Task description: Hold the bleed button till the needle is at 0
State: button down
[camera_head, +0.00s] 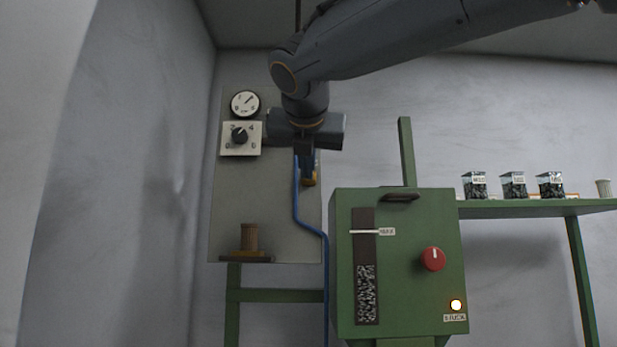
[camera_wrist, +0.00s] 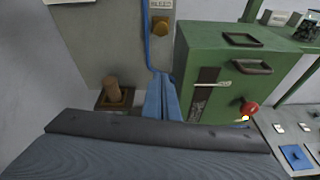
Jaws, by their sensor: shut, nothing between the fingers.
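A round white gauge (camera_head: 245,104) is at the top of the grey panel (camera_head: 265,200); its dark needle points to the upper right, and its figures are too small to read. A brass-coloured button (camera_wrist: 160,25) sits on the panel under a small label in the wrist view; I take it for the bleed button. In the head view the button (camera_head: 312,181) is partly hidden behind my gripper (camera_head: 307,178). My gripper's blue fingers (camera_wrist: 161,80) are shut and empty. In the wrist view their tips appear below the button, not visibly touching it.
A dial knob (camera_head: 240,135) is under the gauge. A wooden peg (camera_head: 250,238) stands on a bracket. A blue hose runs down the panel. A green hopper (camera_head: 400,300) with a red knob (camera_head: 433,259) and lit lamp (camera_head: 456,305) stands right. Jars stand on a shelf (camera_head: 530,208).

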jog(key=shift+n+t, duration=0.4)
jog(key=shift+n, duration=0.4)
jog(key=r, duration=0.1)
jog(key=s+r, duration=0.1)
jog(key=r, duration=0.2)
jog(key=shift+s+r, duration=0.35)
jog(key=shift+r, duration=0.05)
jog(key=r+p+x, duration=0.1)
jog(key=p+x, duration=0.3)
jog(key=x, duration=1)
jog(key=shift+w+r, duration=0.1)
